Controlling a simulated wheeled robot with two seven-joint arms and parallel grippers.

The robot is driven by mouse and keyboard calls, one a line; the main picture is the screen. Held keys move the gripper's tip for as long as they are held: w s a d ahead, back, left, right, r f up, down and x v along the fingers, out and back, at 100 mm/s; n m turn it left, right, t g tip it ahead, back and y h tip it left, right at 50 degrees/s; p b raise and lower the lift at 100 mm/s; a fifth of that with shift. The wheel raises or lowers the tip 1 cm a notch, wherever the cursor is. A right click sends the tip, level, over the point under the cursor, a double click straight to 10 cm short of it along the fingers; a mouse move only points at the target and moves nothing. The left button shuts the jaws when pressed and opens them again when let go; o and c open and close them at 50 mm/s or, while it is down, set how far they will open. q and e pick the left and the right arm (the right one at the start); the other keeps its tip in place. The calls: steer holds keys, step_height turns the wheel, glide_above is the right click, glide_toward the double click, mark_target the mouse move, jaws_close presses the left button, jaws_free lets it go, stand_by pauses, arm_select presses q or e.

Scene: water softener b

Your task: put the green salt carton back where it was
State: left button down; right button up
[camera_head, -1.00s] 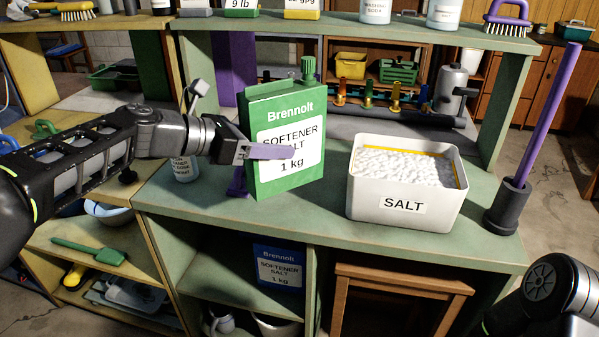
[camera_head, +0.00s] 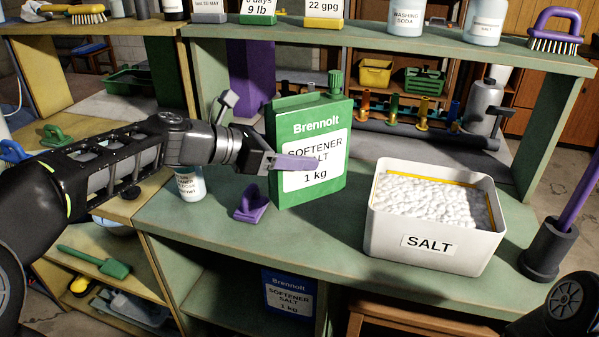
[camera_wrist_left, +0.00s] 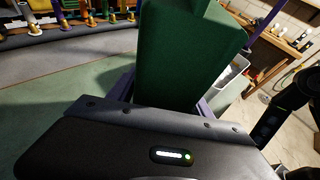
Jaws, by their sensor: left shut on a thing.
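The green salt carton (camera_head: 308,128), labelled Brennolt softener salt 1 kg, is upright at the left-middle of the green counter (camera_head: 330,225). My left gripper (camera_head: 293,163) comes from the left and is shut on the carton, one purple finger lying across its label. In the left wrist view the carton (camera_wrist_left: 185,55) stands between the fingers, its dark green side filling the middle. I cannot tell whether its bottom touches the counter. My right gripper is out of view; only part of my right arm shows at the lower right.
A white SALT bin (camera_head: 435,215) full of white salt stands right of the carton. A purple object (camera_head: 251,203) and a white bottle (camera_head: 189,185) are to its left. A blue carton (camera_head: 288,292) sits on the shelf below. Pipes with coloured valves (camera_head: 393,107) run behind.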

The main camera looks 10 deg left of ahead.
mark_target(296, 186)
arm_select(q)
steer(key=shift+f, duration=1.3)
steer(key=shift+f+b, duration=0.75)
steer(key=shift+f, duration=1.75)
steer(key=shift+c, duration=2.2)
jaws_free()
steer(key=shift+f, duration=0.2)
steer(key=v, duration=1.2)
